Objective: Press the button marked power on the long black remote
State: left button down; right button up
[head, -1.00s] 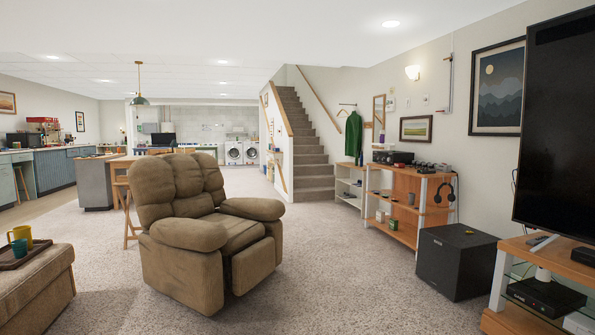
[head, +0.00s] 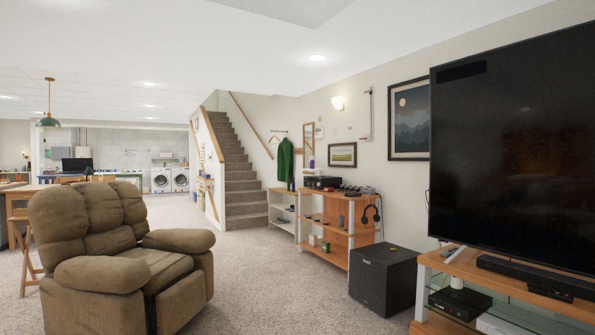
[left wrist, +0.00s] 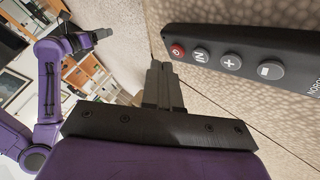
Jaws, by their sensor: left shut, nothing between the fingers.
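A long black remote (left wrist: 255,55) lies on a beige textured surface in the left wrist view, its right end cut off by the frame. It has a red button (left wrist: 177,50) with a power mark at its left end and several grey buttons in a row beside it. My left gripper (left wrist: 157,66) is shut and empty, its tips just left of and below the red button in the picture. I cannot tell whether they touch the remote. A purple arm of mine with a grey gripper (left wrist: 100,35) shows at the upper left; its jaws are unclear. The head view shows neither gripper.
The head view shows a brown recliner (head: 125,265), a black speaker box (head: 384,277), a wooden shelf (head: 335,255) and a large television (head: 520,160) above a TV stand (head: 455,262). Open carpet (head: 265,290) lies between the recliner and the speaker.

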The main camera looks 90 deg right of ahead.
pick_arm(q)
jog(key=shift+f, duration=0.1)
dwell(0.4)
jog(key=shift+f, duration=0.4)
jog(key=shift+f, duration=0.2)
dwell(0.3)
jog(key=shift+r+p, duration=0.6)
jog(key=shift+r, duration=0.1)
notch_tip(320, 180, up, 6)
jog(key=p, duration=0.6)
